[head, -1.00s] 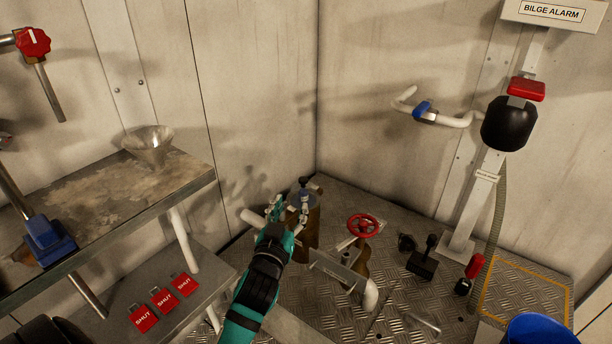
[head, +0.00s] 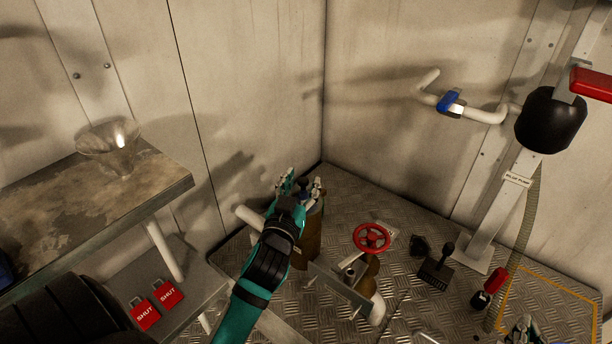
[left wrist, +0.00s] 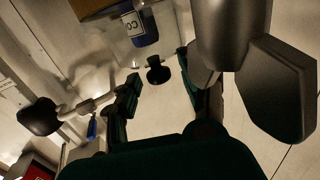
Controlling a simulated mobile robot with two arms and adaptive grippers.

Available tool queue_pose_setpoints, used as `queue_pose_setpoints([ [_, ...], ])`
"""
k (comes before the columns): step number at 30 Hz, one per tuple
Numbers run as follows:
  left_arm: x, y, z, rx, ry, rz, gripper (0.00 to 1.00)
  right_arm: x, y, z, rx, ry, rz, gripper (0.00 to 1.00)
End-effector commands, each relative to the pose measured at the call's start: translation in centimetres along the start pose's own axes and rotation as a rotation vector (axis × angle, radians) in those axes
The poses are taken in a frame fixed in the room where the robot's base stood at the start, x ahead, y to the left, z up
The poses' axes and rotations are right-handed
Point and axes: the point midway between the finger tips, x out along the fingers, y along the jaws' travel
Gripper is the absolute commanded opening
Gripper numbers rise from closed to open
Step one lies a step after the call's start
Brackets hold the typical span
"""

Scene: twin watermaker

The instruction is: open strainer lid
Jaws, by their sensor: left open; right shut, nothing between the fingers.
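The strainer appears to be the brown cylinder (head: 313,232) standing on the floor near the wall corner. Its top and lid are mostly hidden behind my left gripper (head: 301,182), which is open at the top of the cylinder. In the left wrist view the fingers of my left gripper (left wrist: 157,84) stand apart, with a small dark knob (left wrist: 157,72) between them in the picture. I cannot tell whether they touch it. My right gripper (head: 523,330) is shut and empty at the bottom right, partly cut off by the frame edge.
A red handwheel (head: 371,238) on a pipe stands right of the cylinder. A black lever unit (head: 437,269) and a red-handled item (head: 489,288) are further right. A metal bench (head: 50,225) with a funnel (head: 108,146) is at left. Red SHUT tags (head: 168,294) lie below.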

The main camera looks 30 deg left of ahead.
Motion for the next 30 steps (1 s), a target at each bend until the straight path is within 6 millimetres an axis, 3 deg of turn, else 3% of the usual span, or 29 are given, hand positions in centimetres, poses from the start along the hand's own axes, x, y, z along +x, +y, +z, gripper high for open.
queue_pose_setpoints([
  [11,-0.10,0.00,-0.03,-0.001,0.000,-0.001,0.44,0.04,-0.05,-0.34,0.000,0.018,-0.001,0.00],
  [21,-0.08,0.00,-0.02,-0.001,0.000,-0.001,0.00,0.04,-0.04,-0.32,0.000,0.017,-0.001,0.00],
  [30,-0.08,0.01,-0.03,-0.001,0.000,-0.001,0.00,0.03,-0.04,-0.31,0.001,0.016,-0.001,0.00],
])
